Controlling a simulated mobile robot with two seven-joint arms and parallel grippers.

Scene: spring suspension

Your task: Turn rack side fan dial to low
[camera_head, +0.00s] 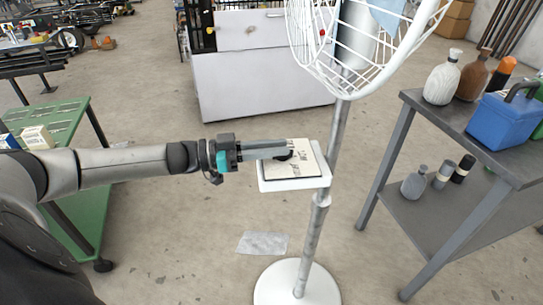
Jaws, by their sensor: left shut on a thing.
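A white pedestal fan with a wire cage (352,72) stands in front of me on a grey pole (312,225). Its control panel (306,160) is a light tilted plate on the pole, with small dark markings. My left arm comes in from the left, and my left gripper (284,154) is at the middle of the panel, shut on the small dark fan dial (286,156). The gripper hides most of the dial, so its setting cannot be read. My right gripper is not in view.
A grey metal table (420,115) with bottles and a blue toolbox (505,120) stands at the right. A green cart (72,140) is at the left, partly behind my arm. A white cabinet (250,85) stands behind the fan. A paper sheet (262,243) lies near the round fan base (296,288).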

